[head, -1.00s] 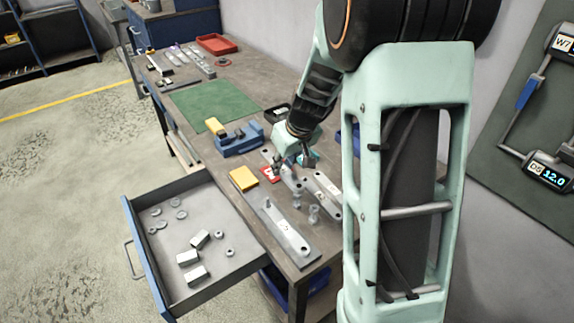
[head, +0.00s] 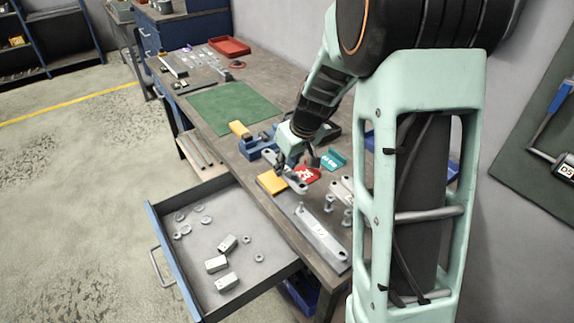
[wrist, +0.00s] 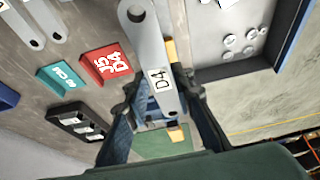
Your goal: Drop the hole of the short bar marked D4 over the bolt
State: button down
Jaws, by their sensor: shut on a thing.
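My gripper (head: 288,166) is shut on the short bar marked D4 (wrist: 152,45), a flat grey bar with a hole near its free end. In the head view the bar (head: 295,183) hangs above the bench by the yellow block and the red block. In the wrist view the bar's D4 label faces the camera and its hole is at the top. Two upright silver bolts, one nearer the plate (head: 328,203) and one to its right (head: 347,217), stand on the bench, apart from the bar. Which bolt is meant I cannot tell.
A long bar (head: 322,235) lies near the bench's front edge. A yellow block (head: 270,183), a red block (head: 308,174), a teal block (head: 333,159) and a blue vise (head: 258,145) are close by. An open drawer (head: 190,270) holds washers and metal blocks.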

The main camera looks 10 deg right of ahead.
jog(key=shift+f, duration=0.1)
jog(key=shift+f+b, duration=1.25)
jog(key=shift+f, duration=0.8)
jog(key=shift+f+b, duration=2.05)
jog(key=shift+b, duration=0.5)
jog(key=c, duration=1.6)
grip_release()
jog(key=v, duration=1.2)
jog(key=shift+s+d, duration=0.1)
